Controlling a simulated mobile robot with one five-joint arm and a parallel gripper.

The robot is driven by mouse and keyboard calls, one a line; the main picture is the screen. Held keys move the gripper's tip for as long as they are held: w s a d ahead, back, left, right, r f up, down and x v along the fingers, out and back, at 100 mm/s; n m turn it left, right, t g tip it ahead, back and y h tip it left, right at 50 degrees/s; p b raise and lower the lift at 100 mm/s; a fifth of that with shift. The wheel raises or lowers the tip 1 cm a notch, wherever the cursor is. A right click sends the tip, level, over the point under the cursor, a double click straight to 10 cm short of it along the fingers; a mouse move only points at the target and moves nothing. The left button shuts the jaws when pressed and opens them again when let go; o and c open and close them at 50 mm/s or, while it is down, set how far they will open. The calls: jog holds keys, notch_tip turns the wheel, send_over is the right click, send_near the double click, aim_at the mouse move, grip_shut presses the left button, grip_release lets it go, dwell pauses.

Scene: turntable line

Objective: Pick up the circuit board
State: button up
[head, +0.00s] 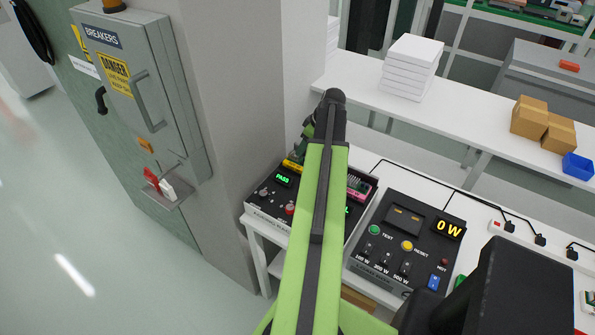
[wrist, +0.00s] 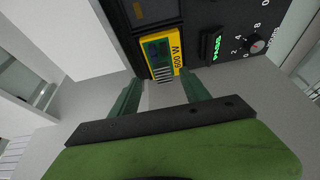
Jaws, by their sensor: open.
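A board with a yellow frame (wrist: 174,47), marked "600 W", shows in the wrist view at the edge of a black tester (wrist: 200,14). It has a dark green face and pale metal ribs. My gripper (wrist: 160,88) is open and empty, with its green fingers on either side just short of the board. In the head view my gripper (head: 305,143) is by the back left of the tester (head: 264,206), and a bit of yellow (head: 292,165) shows below it. A pink-edged board (head: 359,187) sits at the tester's right side. My arm hides the tester's middle.
The tester shows a green "PASS" display (wrist: 217,46). A second black unit (head: 408,240) reading "0 W" stands to the right. A grey breaker cabinet (head: 185,90) and a pillar (head: 235,100) stand close on the left. A white bench (head: 455,115) with boxes runs behind.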

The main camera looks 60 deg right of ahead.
aim_at(298, 161)
jog(key=shift+f, duration=0.15)
jog(key=b+x, duration=0.4)
jog(key=x, duration=0.1)
jog(key=shift+w+a+f+b, duration=0.15)
jog(key=shift+w+b, duration=0.05)
jog(key=shift+b, duration=0.15)
jog(key=shift+r, duration=0.2)
grip_shut()
